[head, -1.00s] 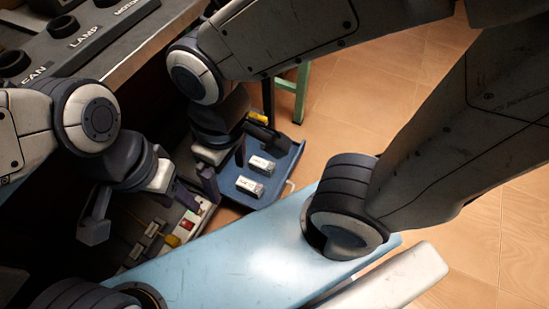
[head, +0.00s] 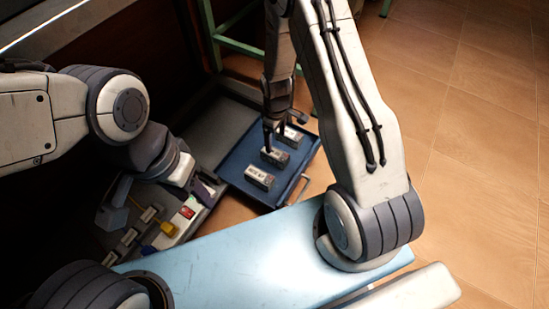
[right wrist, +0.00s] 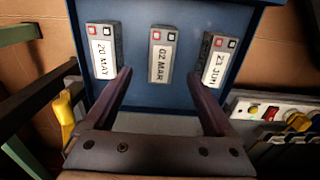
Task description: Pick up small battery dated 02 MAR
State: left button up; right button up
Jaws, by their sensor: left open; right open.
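The small battery dated 02 MAR (right wrist: 162,55) stands in the middle of three similar grey batteries in a blue tray (right wrist: 140,95). Its white label faces the right wrist camera. In the head view it is the middle battery (head: 274,157). My right gripper (right wrist: 160,75) is open, its fingers to either side of this battery in the wrist view; contact cannot be seen. In the head view, the right gripper (head: 275,128) hangs over the tray. The battery 20 MAY (right wrist: 103,50) is on the left, and 23 JUN (right wrist: 218,60) on the right. My left gripper (head: 158,200) is open and empty.
A panel with a red switch (head: 187,212) and yellow connectors lies under my left gripper. The tray has a handle at its right side. A green stand (head: 235,45) is behind it. A light blue surface (head: 240,255) is in front, with open tiled floor at right.

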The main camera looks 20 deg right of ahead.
aim_at(275, 152)
notch_tip(275, 152, down, 5)
jog(key=b, duration=0.3)
jog(key=shift+f, duration=0.15)
notch_tip(275, 152, down, 5)
jog(key=b, duration=0.4)
jog(key=shift+a, duration=0.15)
grip_shut()
